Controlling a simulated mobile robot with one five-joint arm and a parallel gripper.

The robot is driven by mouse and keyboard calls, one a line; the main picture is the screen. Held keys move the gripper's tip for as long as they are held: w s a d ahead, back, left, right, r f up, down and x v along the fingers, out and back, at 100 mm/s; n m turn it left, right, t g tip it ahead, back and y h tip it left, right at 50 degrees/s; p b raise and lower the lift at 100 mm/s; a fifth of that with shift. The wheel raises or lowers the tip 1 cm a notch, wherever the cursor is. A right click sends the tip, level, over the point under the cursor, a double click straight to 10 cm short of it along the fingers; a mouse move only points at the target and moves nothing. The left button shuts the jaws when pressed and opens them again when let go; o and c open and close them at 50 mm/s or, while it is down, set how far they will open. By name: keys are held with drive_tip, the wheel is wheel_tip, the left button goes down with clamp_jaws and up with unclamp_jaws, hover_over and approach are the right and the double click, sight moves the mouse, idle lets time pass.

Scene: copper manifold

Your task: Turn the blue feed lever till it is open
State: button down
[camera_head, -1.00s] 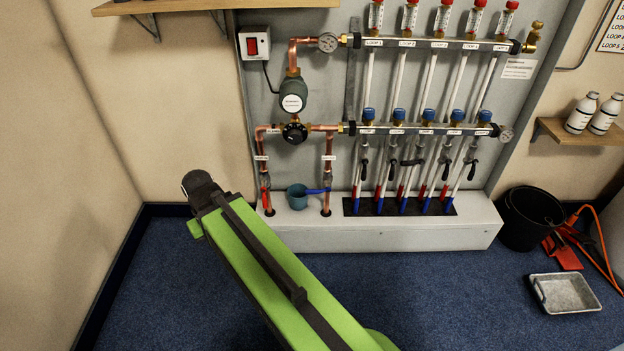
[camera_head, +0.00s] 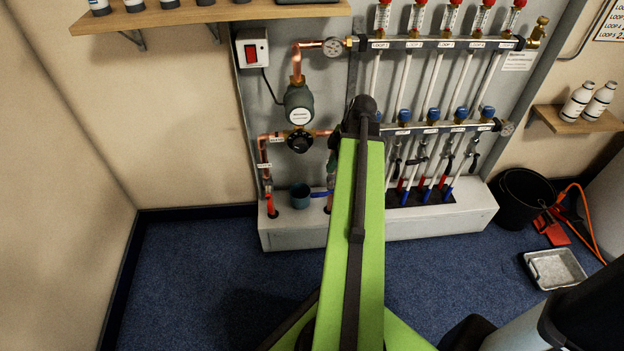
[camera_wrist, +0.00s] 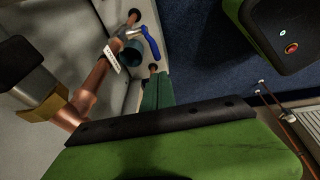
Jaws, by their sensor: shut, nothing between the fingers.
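The blue feed lever (camera_head: 319,194) sticks out sideways to the left from the right-hand copper pipe, across the pipe's line. Its valve is mostly hidden behind my arm in the head view. In the wrist view the blue lever (camera_wrist: 152,42) shows near the top, angled away from its metal valve. My gripper (camera_wrist: 158,80) shows in the wrist view as narrow teal fingers, shut and empty. Its tips are below the lever in the picture and look apart from it. In the head view my gripper (camera_head: 331,172) is partly hidden by my arm, close to the pipe just above the lever.
A teal cup (camera_head: 300,195) stands on the white plinth (camera_head: 290,237) left of the lever. A copper pipe with a red lever (camera_head: 270,203) rises further left. The pump (camera_head: 298,101) and mixing valve (camera_head: 299,141) sit above. The loop pipes stand close on the right.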

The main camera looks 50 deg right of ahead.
sight(319, 194)
drive_tip(key=b+x, duration=0.4)
drive_tip(key=d+b+x, duration=0.1)
drive_tip(key=b+x, duration=0.8)
drive_tip(key=x, duration=0.1)
drive_tip(key=shift+s+d+f+b, duration=0.1)
drive_tip(key=shift+d+f+b, duration=0.05)
drive_tip(key=shift+b, duration=0.2)
drive_tip(key=shift+d, duration=0.15)
drive_tip(key=shift+s, duration=0.15)
